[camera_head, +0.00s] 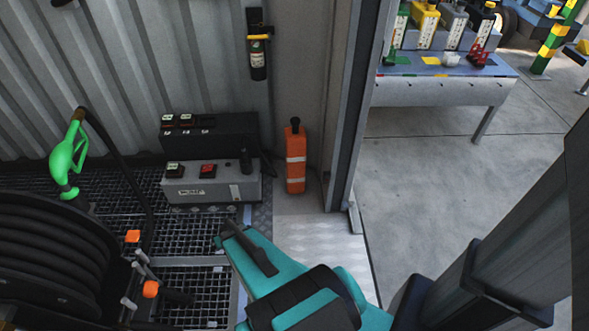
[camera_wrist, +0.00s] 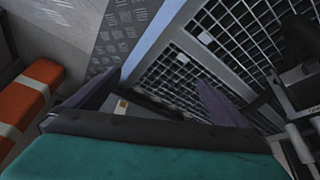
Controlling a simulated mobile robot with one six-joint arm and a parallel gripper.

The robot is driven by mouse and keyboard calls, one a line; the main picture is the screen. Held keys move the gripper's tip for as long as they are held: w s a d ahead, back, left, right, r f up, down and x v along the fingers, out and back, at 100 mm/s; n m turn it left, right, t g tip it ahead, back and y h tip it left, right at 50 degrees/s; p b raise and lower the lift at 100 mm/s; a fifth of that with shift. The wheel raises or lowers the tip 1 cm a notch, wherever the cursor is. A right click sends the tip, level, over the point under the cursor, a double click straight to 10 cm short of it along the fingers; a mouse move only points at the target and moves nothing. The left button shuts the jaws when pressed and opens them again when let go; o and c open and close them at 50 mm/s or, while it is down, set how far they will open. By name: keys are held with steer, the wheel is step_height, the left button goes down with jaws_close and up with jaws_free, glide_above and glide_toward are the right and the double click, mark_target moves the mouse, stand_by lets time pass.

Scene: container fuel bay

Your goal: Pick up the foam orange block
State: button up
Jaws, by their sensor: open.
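An upright orange block with white bands and a black knob on top (camera_head: 296,172) stands against the container wall beside the door post. In the wrist view it lies at the left edge (camera_wrist: 28,95), outside the jaws. My gripper (camera_head: 236,236) is low over the floor, in front and to the left of the block, and apart from it.
A grey control box (camera_head: 212,188) with switches stands left of the block. A hose reel (camera_head: 55,250) with a green nozzle (camera_head: 66,155) fills the left. Metal grating (camera_head: 110,190) covers the floor. A doorway at right opens to concrete and a bench (camera_head: 445,92).

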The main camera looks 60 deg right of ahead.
steer(key=w+d+f+m+t+h+b, duration=0.1)
steer(key=w+d+b, duration=0.1)
steer(key=d, duration=0.4)
steer(key=w+d+f+m+t+h+b, duration=0.1)
steer(key=d+f+b, duration=0.1)
steer(key=d, duration=0.4)
steer(key=m+t+h+b, duration=0.3)
steer(key=t+h+b, duration=0.2)
steer(key=h+b, duration=0.6)
glide_toward(297, 165)
steer(key=d+y+b, duration=0.1)
steer(key=y+b, duration=0.1)
steer(key=shift+w+d+r, duration=0.1)
steer(key=shift+d+r, duration=0.1)
steer(key=shift+r, duration=0.15)
steer(key=b+x, duration=0.1)
steer(key=x, duration=0.6)
steer(key=shift+d, duration=0.1)
steer(key=shift+w+d+r+b, duration=0.15)
steer(key=shift+w+d+b, duration=0.15)
steer(key=shift+w+d, duration=0.25)
